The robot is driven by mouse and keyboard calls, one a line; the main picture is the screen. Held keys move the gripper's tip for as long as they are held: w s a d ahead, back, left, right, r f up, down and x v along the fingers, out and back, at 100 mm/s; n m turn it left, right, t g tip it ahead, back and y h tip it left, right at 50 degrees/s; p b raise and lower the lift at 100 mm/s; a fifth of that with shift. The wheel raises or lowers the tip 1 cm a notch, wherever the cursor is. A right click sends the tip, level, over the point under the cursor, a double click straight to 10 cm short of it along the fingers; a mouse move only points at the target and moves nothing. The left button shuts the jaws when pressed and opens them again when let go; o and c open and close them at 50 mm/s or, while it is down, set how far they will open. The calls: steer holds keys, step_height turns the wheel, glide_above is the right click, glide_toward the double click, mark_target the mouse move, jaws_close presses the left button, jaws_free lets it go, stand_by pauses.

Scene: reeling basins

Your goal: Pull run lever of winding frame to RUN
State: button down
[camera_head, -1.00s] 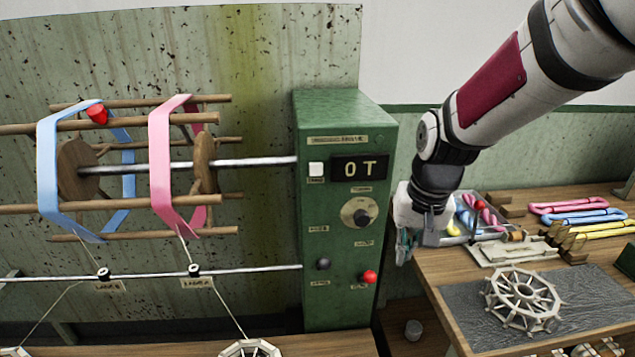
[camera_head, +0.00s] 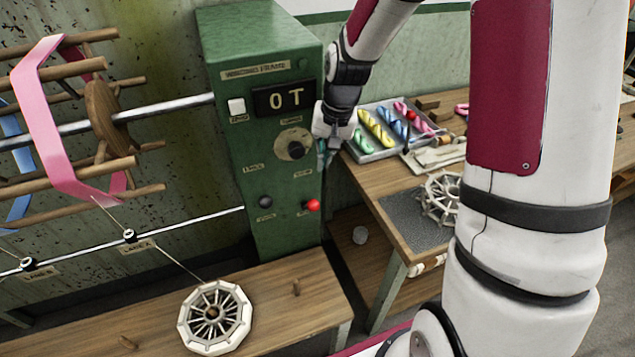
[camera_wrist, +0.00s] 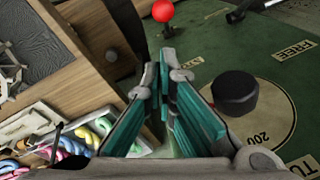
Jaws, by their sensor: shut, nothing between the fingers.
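The winding frame's green control box (camera_head: 262,110) stands in the middle of the head view, its display reading "0T". A red ball-ended lever (camera_head: 312,206) sticks out low on its front; it shows at the top of the wrist view (camera_wrist: 163,11). A black ball knob (camera_head: 265,201) is to its left. Their small labels are too blurred to read, so I cannot tell the lever's marked position. My gripper (camera_head: 325,158) is at the box's right edge, above the red ball and right of the dial (camera_head: 296,151). Its teal-padded fingers (camera_wrist: 160,75) are shut and empty, apart from the ball.
The black dial knob (camera_wrist: 235,92) is close to the fingers. A right-hand workbench (camera_head: 375,185) carries a tray (camera_head: 372,157) of coloured skeins. A bench (camera_head: 285,305) with a white spoked wheel (camera_head: 214,318) is in front. The reel with ribbons (camera_head: 107,118) is at left.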

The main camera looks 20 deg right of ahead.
mark_target(310, 206)
step_height(310, 206, down, 10)
steer(key=w+a+p, duration=0.1)
steer(key=shift+w, duration=0.2)
stand_by(0.3)
steer(key=shift+r, duration=0.1)
